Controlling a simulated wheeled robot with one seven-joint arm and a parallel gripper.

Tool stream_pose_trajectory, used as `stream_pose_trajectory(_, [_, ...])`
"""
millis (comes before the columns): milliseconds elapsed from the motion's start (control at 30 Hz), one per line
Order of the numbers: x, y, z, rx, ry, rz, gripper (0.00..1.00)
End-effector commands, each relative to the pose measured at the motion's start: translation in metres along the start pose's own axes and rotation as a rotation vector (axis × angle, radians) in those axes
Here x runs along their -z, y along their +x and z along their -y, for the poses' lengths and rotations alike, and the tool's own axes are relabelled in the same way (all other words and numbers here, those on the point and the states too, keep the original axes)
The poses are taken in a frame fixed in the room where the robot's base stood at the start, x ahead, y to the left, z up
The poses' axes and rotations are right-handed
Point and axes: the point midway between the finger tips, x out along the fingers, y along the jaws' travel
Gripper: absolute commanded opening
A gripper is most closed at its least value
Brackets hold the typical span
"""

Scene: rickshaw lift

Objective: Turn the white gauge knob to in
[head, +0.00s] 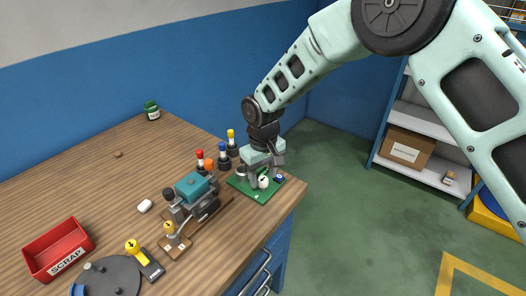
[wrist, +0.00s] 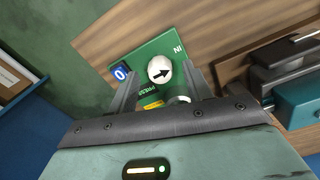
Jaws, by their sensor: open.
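The white gauge knob (head: 263,182) sits on a green board (head: 240,184) near the table's right corner. In the wrist view the knob (wrist: 160,70) bears a black arrow pointing right and slightly up. An "IN" label (wrist: 178,49) is printed on the board above and right of the knob. Below the knob a "PRESS" label shows. My gripper (wrist: 159,73) is open over the board, its fingers on either side of the knob, with gaps visible. Whether the fingertips are level with the knob I cannot tell.
A second white round part (wrist: 179,99) is partly hidden by my gripper. Left of the board stand a teal-topped fixture (head: 192,186) and several coloured-top posts. A red scrap bin (head: 57,248) is far left.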

Motion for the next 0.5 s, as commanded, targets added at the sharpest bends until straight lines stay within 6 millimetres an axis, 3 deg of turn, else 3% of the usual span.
stream_pose_trajectory(500, [0.001, -0.113, 0.000, 0.000, 0.000, -0.006, 0.50])
